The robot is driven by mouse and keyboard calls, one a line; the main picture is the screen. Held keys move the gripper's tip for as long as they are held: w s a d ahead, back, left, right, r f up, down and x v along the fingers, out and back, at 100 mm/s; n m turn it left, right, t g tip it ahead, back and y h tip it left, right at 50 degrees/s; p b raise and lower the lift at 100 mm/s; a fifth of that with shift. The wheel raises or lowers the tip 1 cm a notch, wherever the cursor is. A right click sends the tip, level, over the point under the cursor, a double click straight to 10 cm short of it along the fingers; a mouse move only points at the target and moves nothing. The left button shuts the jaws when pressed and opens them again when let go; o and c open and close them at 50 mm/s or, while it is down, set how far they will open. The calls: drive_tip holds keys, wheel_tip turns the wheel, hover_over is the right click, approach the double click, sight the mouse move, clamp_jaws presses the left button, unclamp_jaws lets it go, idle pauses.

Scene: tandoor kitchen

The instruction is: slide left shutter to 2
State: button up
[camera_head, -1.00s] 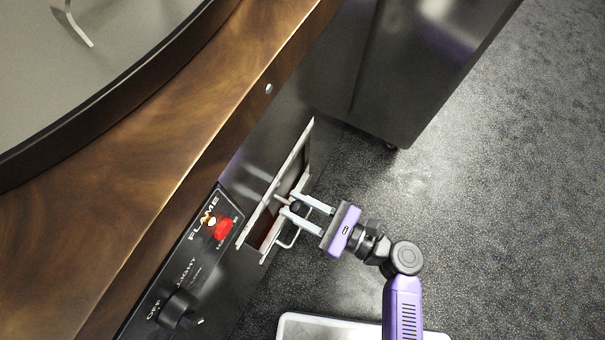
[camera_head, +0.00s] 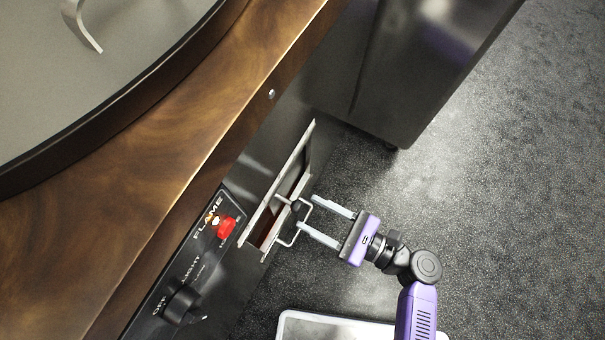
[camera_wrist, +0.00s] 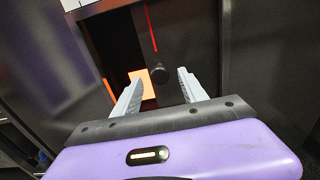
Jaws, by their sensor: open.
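The shutter opening (camera_head: 280,205) is a framed slot with rails in the dark front panel. A reddish gap shows at the slot's lower left. In the wrist view the knob (camera_wrist: 160,73) lies ahead of the fingers, with an orange glowing opening (camera_wrist: 142,84) to its left. My gripper (camera_head: 307,213) is open and empty, its fingers pointing at the knob and a little back from it. I cannot read any number marks on the shutter.
A control panel with a red flame button (camera_head: 226,228) and a black knob (camera_head: 181,304) is at the lower left. A wooden counter edge (camera_head: 210,130) runs above. A steel cabinet (camera_head: 425,70) stands at the upper right. Grey floor (camera_head: 500,200) is clear at the right.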

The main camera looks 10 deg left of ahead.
drive_tip(key=shift+v, duration=1.65)
